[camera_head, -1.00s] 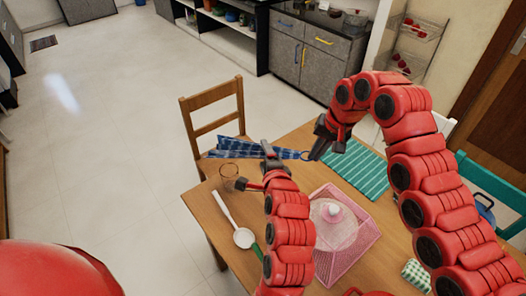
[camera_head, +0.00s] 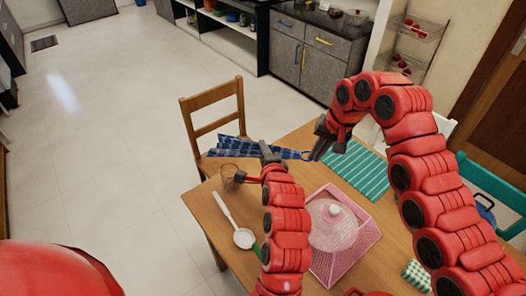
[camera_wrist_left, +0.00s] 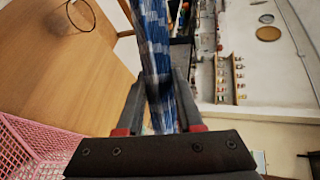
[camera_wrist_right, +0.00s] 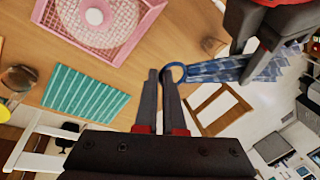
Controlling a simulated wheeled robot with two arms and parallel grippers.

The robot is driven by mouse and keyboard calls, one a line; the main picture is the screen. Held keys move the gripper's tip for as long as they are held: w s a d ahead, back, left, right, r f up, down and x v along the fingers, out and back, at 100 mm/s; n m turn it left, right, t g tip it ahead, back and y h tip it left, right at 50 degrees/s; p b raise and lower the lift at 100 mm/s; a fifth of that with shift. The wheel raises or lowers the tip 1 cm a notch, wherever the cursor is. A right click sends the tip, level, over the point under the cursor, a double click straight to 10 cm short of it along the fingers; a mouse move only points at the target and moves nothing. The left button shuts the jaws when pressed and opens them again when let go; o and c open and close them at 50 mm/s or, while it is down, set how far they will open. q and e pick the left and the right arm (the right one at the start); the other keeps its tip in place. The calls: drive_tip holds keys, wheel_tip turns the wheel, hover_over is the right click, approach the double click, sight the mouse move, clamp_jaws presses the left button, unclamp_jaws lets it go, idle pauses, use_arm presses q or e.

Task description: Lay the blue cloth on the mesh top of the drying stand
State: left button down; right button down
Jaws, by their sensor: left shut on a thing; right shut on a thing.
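The blue cloth (camera_head: 235,148), patterned in lighter and darker blue, is bunched and stretched sideways above the far left table edge. My left gripper (camera_head: 266,150) is shut on its middle; the left wrist view shows the cloth (camera_wrist_left: 158,60) between the fingers. My right gripper (camera_head: 318,150) is shut on the blue loop (camera_wrist_right: 176,72) at the cloth's right end. The drying stand (camera_head: 352,262) is pink, with mesh sides and a round pale mesh top (camera_head: 333,226) bearing a small whitish knob-like piece. It stands on the table, nearer than both grippers and apart from the cloth.
A green striped mat (camera_head: 360,172) lies on the wooden table (camera_head: 200,205) to the right. A glass (camera_head: 228,173) and a white ladle-like spoon (camera_head: 226,210) are on the left. A wooden chair (camera_head: 212,125) stands behind the cloth. A green-checked item (camera_head: 416,274) lies near right.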

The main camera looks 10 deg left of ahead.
drive_tip(key=c, duration=0.9)
unclamp_jaws()
drive_tip(key=shift+c, duration=0.2)
drive_tip(key=v, duration=1.2)
